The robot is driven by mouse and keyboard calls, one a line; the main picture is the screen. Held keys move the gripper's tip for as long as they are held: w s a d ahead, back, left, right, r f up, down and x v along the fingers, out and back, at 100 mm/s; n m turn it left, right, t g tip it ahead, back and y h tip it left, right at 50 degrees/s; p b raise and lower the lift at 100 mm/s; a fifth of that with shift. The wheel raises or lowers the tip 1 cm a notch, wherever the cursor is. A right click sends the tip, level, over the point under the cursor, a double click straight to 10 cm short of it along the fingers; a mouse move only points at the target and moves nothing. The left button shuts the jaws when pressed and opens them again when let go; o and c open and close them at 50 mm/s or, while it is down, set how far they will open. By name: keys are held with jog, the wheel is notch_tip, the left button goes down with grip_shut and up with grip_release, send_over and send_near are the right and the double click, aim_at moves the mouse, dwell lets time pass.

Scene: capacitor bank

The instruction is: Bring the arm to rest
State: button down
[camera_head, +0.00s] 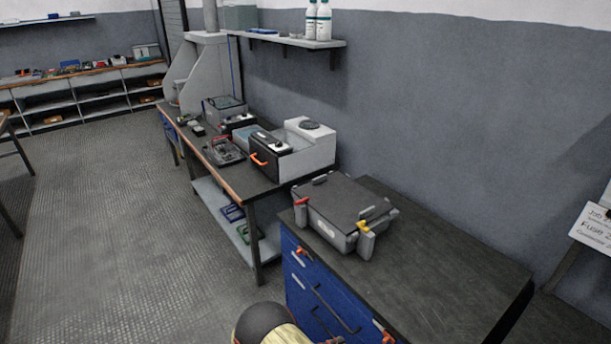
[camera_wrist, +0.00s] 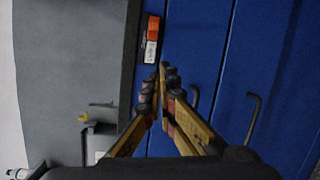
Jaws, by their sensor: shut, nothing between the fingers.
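My gripper (camera_wrist: 164,70) shows in the wrist view with its two fingers brought together at the tips. Nothing is held between them. The fingers point at the blue drawer fronts (camera_wrist: 270,60) of the workbench; I cannot tell the exact gap. In the head view only part of my arm shows at the bottom edge, in front of the blue drawer cabinet (camera_head: 325,305); the fingers are not clearly visible there.
A grey case (camera_head: 345,208) sits on the dark bench top (camera_head: 440,265). Black drawer handles (camera_wrist: 252,118) and an orange-and-white latch (camera_wrist: 152,38) stick out near my fingers. A second bench (camera_head: 240,180) stands behind. Open floor (camera_head: 110,240) lies to the left.

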jog(key=s+d+n+g+y, duration=0.25)
jog(key=s+g, duration=0.35)
jog(key=s, duration=0.4)
jog(key=s+r+m+y, duration=0.2)
jog(key=s+r+y, duration=0.15)
jog(key=r, duration=0.55)
jog(key=s+r+m+y, duration=0.1)
jog(key=s+r+y, duration=0.1)
jog(key=r+y, duration=0.45)
jog(key=s+r+m+y, duration=0.2)
jog(key=s+r, duration=0.1)
jog(key=r, duration=0.7)
jog(key=s+d+r+m+t+y, duration=0.1)
jog(key=s+d+r+m+t, duration=0.1)
jog(key=r, duration=0.6)
jog(key=s+d+r+m+t, duration=0.2)
jog(key=d+r+t, duration=0.1)
jog(key=r, duration=0.5)
jog(key=shift+s+d+t+y, duration=0.35)
jog(key=shift+d+t, duration=0.05)
jog(key=shift+d, duration=0.2)
